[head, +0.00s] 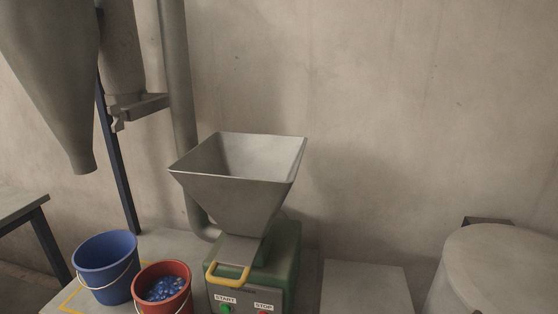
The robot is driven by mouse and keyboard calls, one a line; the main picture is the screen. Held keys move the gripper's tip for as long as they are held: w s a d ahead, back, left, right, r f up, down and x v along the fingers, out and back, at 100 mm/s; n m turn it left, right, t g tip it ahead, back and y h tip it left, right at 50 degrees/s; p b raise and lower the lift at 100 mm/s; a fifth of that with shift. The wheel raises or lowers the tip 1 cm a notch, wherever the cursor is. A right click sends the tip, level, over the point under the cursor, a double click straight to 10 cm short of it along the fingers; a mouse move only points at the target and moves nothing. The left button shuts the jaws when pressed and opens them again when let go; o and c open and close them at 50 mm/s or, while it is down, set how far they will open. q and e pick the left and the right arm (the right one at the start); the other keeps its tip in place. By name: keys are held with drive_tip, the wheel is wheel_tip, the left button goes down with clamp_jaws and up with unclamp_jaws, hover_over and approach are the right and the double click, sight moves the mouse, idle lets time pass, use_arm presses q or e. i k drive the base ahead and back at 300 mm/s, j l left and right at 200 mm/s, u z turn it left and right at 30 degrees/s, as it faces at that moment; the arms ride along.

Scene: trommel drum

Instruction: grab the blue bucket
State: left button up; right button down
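A blue bucket (107,266) with a thin wire handle stands at the lower left in the head view. It looks empty from what shows of its inside. It is upright, next to a red bucket (162,288) that stands to its right and slightly nearer. A yellow marking line on the surface shows by the blue bucket's base. Neither of my grippers shows in the head view.
The red bucket holds blue pieces. A green machine (284,262) with a grey hopper (236,190), yellow handle and START and STOP buttons stands at centre. A dark-legged table (22,204) is at left. A large round container (497,270) is at right.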

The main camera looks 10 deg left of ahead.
sight(108, 262)
drive_tip(key=j+u, duration=0.1)
drive_tip(key=u, duration=0.4)
drive_tip(key=j+u, duration=0.1)
drive_tip(key=u, duration=0.85)
